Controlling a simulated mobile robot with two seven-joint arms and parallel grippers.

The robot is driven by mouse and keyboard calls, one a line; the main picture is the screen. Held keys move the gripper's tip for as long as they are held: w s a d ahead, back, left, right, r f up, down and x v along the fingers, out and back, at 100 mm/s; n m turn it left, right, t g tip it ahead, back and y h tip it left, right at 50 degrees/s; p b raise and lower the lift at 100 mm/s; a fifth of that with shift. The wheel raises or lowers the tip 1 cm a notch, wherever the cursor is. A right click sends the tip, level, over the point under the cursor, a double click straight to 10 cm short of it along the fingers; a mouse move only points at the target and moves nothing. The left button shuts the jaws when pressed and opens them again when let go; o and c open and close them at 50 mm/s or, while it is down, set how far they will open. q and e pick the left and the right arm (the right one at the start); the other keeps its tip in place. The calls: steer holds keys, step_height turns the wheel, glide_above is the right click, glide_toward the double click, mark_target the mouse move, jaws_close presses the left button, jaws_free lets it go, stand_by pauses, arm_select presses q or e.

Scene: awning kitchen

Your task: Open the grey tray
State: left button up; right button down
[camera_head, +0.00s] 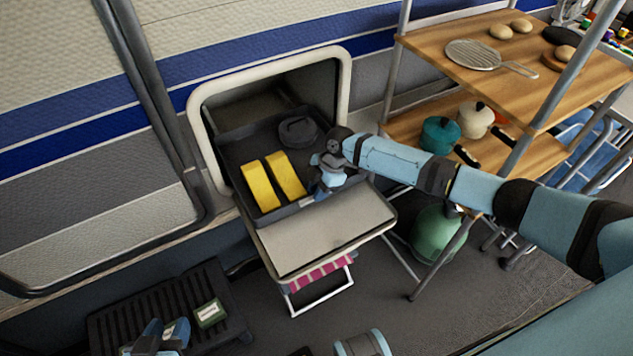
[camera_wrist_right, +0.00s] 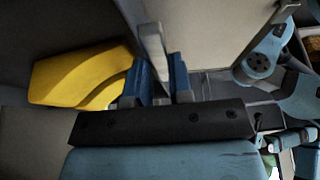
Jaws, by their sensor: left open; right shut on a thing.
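The grey tray (camera_head: 236,148) is dark and shallow, and sits partly out of the open hatch in the caravan wall. Two yellow blocks (camera_head: 272,180) and a dark round object (camera_head: 298,130) lie in it. My right gripper (camera_head: 322,190) is at the tray's front edge, near its right corner. In the right wrist view its blue fingers (camera_wrist_right: 157,85) are shut on the tray's thin wall (camera_wrist_right: 152,48), with a yellow block (camera_wrist_right: 80,75) beside them. My left gripper (camera_head: 168,335) is low at the bottom left, open, away from the tray; its fingertips are small in view.
A pale fold-down flap (camera_head: 325,232) lies below the tray's front. The hatch frame (camera_head: 195,110) surrounds the opening. A wooden shelf (camera_head: 555,85) with pots and pans stands on the right. A green gas bottle (camera_head: 437,235) stands under it. A black slatted crate (camera_head: 120,318) is at lower left.

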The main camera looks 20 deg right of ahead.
steer(key=c, duration=1.1)
jaws_free()
arm_select(q)
steer(key=shift+d+r, duration=0.1)
steer(key=shift+r, duration=0.05)
arm_select(e)
steer(key=shift+d+r, duration=0.15)
steer(key=shift+r, duration=0.2)
steer(key=p+v, duration=0.4)
steer(key=shift+r, duration=0.35)
arm_select(q)
steer(key=r+p, duration=0.1)
steer(key=p, duration=0.2)
steer(key=a+g+y+p, duration=0.1)
steer(key=p, duration=0.2)
steer(key=shift+s+a+r, duration=0.1)
steer(key=shift+s+r, duration=0.3)
arm_select(e)
steer(key=v, duration=0.8)
steer(key=shift+w+d+r, duration=0.1)
steer(key=shift+d, duration=0.15)
